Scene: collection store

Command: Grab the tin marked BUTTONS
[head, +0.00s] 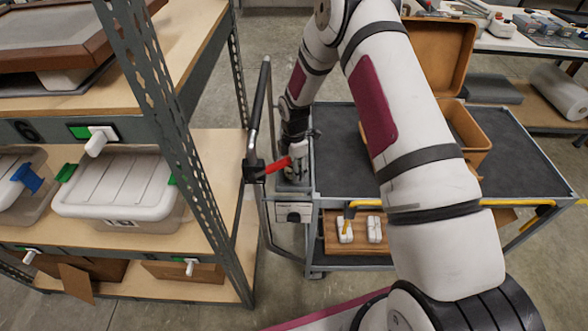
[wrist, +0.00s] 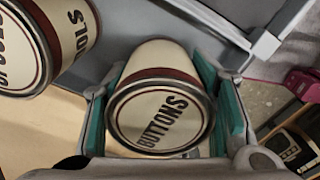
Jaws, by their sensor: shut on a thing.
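The tin marked BUTTONS (wrist: 160,118) is cream with a dark red-brown band, and its lettered round end faces the wrist camera. My gripper (wrist: 165,108) has its teal-padded fingers on either side of this tin and is shut on it. In the head view my gripper (head: 294,172) is low at the left end of a grey cart, and the tin cannot be made out there. A second cream tin (wrist: 42,38) with a dark band, its lettering partly cut off, is at the upper left of the wrist view, apart from the held one.
The cart (head: 335,150) has a dark top and carries an open tan case (head: 440,50). A metal shelf rack (head: 165,130) with a lidded white tub (head: 115,185) stands close on the left. A red-handled item (head: 278,165) is beside my gripper.

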